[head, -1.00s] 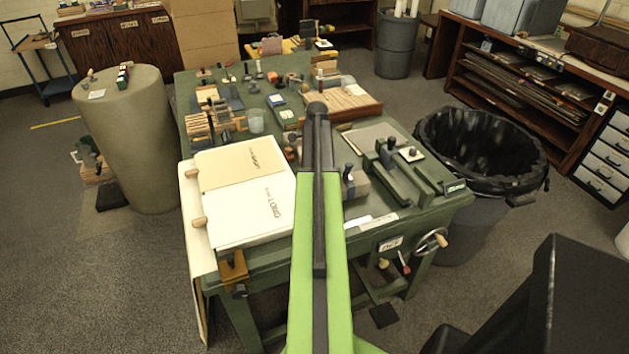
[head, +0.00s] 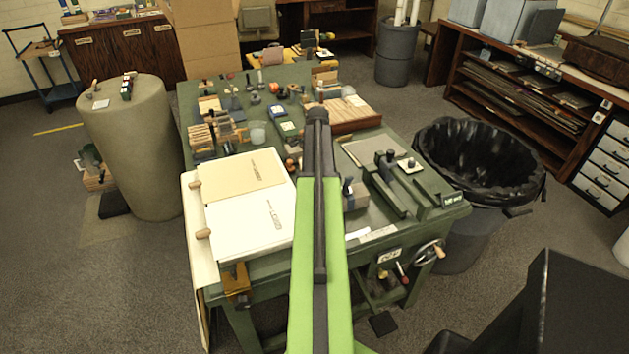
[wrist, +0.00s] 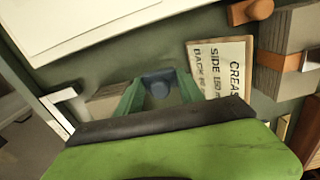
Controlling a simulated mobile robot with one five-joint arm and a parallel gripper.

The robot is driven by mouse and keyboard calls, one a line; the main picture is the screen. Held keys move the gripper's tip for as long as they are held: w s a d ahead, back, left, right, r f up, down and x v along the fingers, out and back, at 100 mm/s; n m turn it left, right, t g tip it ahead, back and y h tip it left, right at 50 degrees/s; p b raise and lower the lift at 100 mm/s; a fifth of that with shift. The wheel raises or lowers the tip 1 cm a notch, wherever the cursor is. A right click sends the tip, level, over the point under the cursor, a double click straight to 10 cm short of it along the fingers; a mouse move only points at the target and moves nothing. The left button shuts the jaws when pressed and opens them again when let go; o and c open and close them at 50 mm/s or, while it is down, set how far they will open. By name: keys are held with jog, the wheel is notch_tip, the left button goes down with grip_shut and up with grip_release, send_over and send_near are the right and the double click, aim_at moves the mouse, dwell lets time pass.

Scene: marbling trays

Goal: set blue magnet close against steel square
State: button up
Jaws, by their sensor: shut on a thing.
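The blue magnet (wrist: 158,83) shows in the wrist view between the two green fingers of my gripper (wrist: 160,92), which is shut on it. It is low over or on the green table top; I cannot tell which. A pale L-shaped metal piece (wrist: 62,106), apparently the steel square, lies left of the gripper near the table edge. A grey flat piece (wrist: 106,100) beside the left finger may be part of it. I cannot tell whether the magnet touches it. In the head view my arm hides the gripper and magnet.
A printed card (wrist: 222,68) lies close right of the gripper. A grey block with an orange band (wrist: 290,52) is farther right. A white board (wrist: 75,22) lies above. In the head view, the far table (head: 290,75) is crowded with small items; a black-lined bin (head: 480,160) stands at right.

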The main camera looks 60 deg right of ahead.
notch_tip(320, 180, up, 7)
jog(key=p, duration=0.5)
